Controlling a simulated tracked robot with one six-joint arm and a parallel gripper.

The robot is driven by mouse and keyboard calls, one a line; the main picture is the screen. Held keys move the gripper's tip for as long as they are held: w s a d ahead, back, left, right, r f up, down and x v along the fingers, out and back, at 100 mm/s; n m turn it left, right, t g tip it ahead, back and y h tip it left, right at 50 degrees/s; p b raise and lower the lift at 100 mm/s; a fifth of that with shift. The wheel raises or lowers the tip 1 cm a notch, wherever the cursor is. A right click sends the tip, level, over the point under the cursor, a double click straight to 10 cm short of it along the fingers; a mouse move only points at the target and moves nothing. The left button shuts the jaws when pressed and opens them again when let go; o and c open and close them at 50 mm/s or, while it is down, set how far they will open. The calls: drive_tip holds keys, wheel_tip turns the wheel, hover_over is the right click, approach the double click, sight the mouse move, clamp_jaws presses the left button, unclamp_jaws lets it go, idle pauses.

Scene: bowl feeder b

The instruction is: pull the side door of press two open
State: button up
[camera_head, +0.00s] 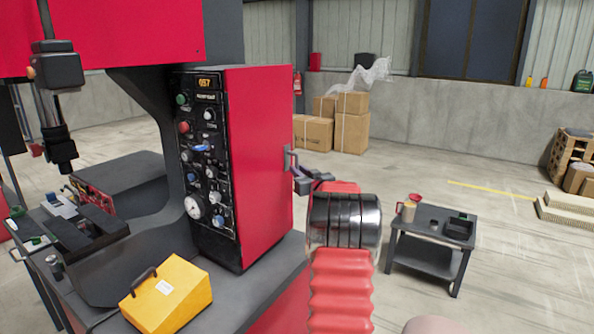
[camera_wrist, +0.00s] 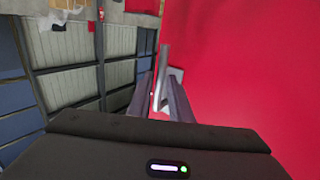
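The side door (camera_head: 257,150) is the red side panel of the press's control cabinet, and it looks closed. Its grey handle (camera_head: 290,160) stands out near the right edge of the panel. My gripper (camera_head: 300,182) is at the handle, seen partly side-on. In the wrist view, the red door (camera_wrist: 245,75) fills the right side. The handle (camera_wrist: 164,62) stands upright there, between the two dark fingertips of my gripper (camera_wrist: 160,84). The fingers are apart, and I see no firm contact with the handle. The exact depth of the fingers around it is unclear.
A control panel (camera_head: 203,150) with knobs and a gauge faces left of the door. A yellow box (camera_head: 172,297) sits on the press base. A small dark table (camera_head: 432,240) stands to the right, with cardboard boxes (camera_head: 350,130) behind. Open floor lies right of the door.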

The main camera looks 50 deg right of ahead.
drive_tip(key=shift+x, duration=1.05)
clamp_jaws()
